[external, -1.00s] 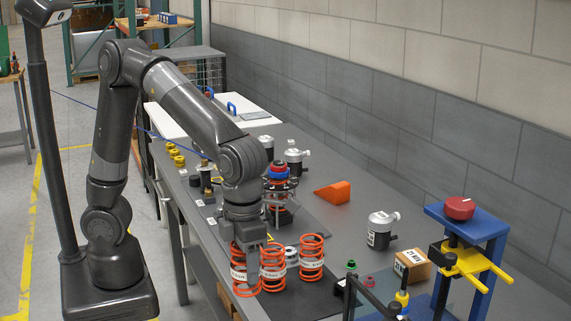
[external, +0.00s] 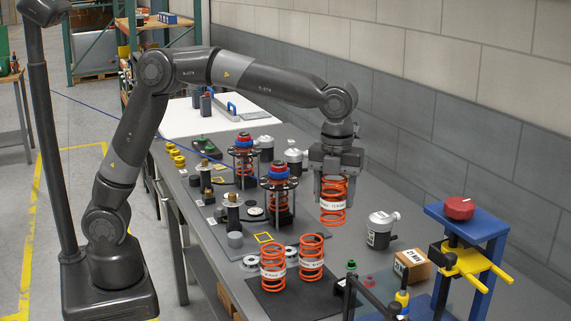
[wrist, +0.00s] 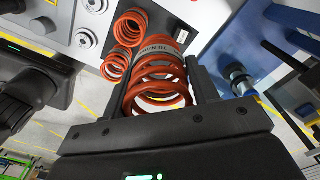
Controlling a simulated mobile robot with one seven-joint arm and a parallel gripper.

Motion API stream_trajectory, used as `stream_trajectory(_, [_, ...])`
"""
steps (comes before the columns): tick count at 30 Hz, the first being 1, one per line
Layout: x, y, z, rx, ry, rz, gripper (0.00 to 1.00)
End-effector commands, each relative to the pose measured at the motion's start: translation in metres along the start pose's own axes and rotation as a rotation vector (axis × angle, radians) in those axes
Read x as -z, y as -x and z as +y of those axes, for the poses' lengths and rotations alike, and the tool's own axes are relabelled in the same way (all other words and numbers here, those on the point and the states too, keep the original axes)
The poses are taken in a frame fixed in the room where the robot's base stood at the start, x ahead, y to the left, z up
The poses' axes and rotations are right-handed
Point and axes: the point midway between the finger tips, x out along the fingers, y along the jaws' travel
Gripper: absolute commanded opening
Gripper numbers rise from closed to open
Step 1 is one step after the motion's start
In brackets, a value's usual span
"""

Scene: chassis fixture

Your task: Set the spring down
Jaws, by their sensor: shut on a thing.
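My gripper (external: 334,182) is shut on an orange coil spring (external: 333,212) with a white label band. The spring hangs upright below the fingers, above the right part of the bench, with no contact below it visible. In the wrist view the held spring (wrist: 160,85) sits between the two dark fingers. Two similar orange springs stand upright on the dark mat (external: 290,302), one on the left (external: 273,268) and one on the right (external: 311,258). They also show in the wrist view, one higher (wrist: 130,28) and one lower (wrist: 115,66).
Two strut assemblies, a near one (external: 279,203) and a far one (external: 244,162), stand left of my gripper. A silver-topped canister (external: 381,230), a cardboard box (external: 411,265) and a blue press stand (external: 443,265) are to the right. A yellow square outline (external: 264,238) lies left of the springs.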

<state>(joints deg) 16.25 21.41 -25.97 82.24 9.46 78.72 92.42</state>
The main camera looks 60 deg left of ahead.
Motion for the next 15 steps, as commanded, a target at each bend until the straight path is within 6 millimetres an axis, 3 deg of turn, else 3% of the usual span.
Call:
stream_trajectory(1, [-0.029,-0.001,-0.006,0.001,0.084,0.001,0.18])
stream_trajectory(3, [-0.066,-0.003,-0.011,0.000,0.197,0.002,0.18])
stream_trajectory(9, [-0.167,-0.009,-0.013,-0.001,0.498,0.002,0.18])
stream_trajectory(15, [-0.227,-0.014,-0.005,-0.002,0.686,0.003,0.18])
